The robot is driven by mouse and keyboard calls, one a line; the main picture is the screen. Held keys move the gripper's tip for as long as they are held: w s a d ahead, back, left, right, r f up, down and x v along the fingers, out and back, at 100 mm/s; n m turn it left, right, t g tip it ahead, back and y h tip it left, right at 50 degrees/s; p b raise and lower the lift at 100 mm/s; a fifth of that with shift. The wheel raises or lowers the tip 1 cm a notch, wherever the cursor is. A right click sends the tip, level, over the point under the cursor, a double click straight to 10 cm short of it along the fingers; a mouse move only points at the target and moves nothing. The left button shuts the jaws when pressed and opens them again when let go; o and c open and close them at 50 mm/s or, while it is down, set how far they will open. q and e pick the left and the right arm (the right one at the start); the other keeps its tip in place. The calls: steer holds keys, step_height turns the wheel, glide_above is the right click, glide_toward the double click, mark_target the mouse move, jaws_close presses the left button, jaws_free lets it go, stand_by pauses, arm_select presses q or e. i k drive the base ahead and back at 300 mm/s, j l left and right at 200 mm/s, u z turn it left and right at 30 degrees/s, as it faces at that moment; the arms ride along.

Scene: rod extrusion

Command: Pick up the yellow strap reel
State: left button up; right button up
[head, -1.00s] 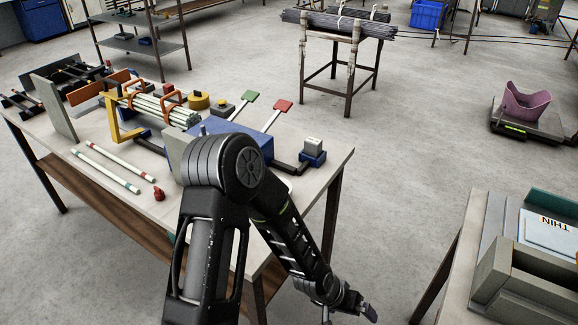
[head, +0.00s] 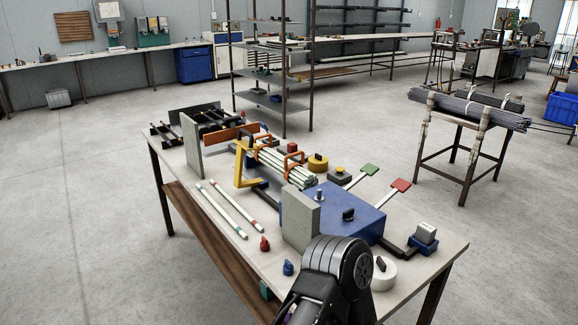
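The yellow strap reel (head: 317,163) appears to be the round yellow disc with a dark piece on top. It sits on the workbench (head: 222,250), behind the blue box (head: 345,218) and beside the bundle of pale rods (head: 284,168). Nothing touches it that I can make out. One of my arms shows at the bottom centre, in front of the bench's near end, well short of the reel. Neither gripper is in view.
A shelf rack (head: 270,75) stands behind; open floor lies left.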

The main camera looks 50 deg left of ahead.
mark_target(317, 164)
steer(key=u, duration=1.45)
